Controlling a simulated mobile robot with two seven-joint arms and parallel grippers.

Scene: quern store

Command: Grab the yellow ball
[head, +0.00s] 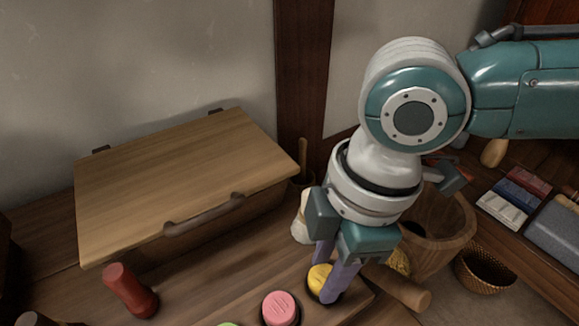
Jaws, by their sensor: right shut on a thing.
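The yellow ball (319,279) shows as a rounded yellow top at the lower middle of the head view, low over a wooden board with dark round rims. My right gripper (325,282) reaches down from the upper right, its purple fingers on either side of the ball and shut on it. The near finger hides the ball's right part. I cannot tell whether the ball still touches the board. My left gripper is not in view.
A pink round piece (280,308) sits just left of the ball. A large wooden box (180,170) fills the back left. A wooden mortar (450,232) and a wicker basket (485,272) are at the right.

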